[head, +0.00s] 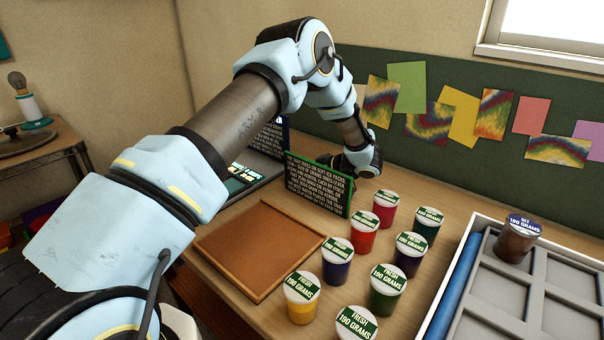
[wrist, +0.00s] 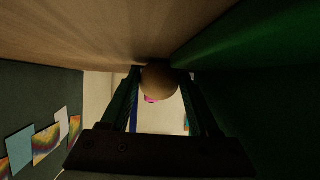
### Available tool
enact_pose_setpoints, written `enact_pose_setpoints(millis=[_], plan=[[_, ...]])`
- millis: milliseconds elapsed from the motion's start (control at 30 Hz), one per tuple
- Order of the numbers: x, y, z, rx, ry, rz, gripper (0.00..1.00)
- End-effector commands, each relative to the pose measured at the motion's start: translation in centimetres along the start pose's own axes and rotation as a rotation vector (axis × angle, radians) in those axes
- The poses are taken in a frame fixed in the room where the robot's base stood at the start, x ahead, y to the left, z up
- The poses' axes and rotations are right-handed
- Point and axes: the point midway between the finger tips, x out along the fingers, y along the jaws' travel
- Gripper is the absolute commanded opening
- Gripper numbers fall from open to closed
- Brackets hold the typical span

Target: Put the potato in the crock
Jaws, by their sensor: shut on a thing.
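A round brown potato (wrist: 160,82) sits between the two fingers of my gripper (wrist: 162,74) in the wrist view. My gripper is shut on it, close to a wooden surface and a green panel. In the head view my wrist is low behind the sign board (head: 318,184), which hides the fingers and the potato. I cannot make out a crock in either view.
Several lidded jars (head: 388,290) stand on the table at front centre. A brown wooden tray (head: 262,245) lies left of them, empty. A white-rimmed divided tray (head: 495,300) with a brown jar (head: 517,240) is at right. A wall board with coloured papers stands behind.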

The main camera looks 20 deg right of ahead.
Motion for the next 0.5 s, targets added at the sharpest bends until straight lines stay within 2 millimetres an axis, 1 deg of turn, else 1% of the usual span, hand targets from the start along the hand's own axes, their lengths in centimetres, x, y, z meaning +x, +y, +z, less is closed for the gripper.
enact_pose_setpoints(millis=[233,367,400,500], plan=[[0.05,0.06,0.06,-0.002,0.001,0.001,0.0],[0.25,0.06,0.41,-0.002,0.0,0.001,0.0],[0.21,0.06,0.36,-0.002,0.0,0.001,0.65],[0.2,0.05,0.34,-0.002,0.0,0.001,0.76]])
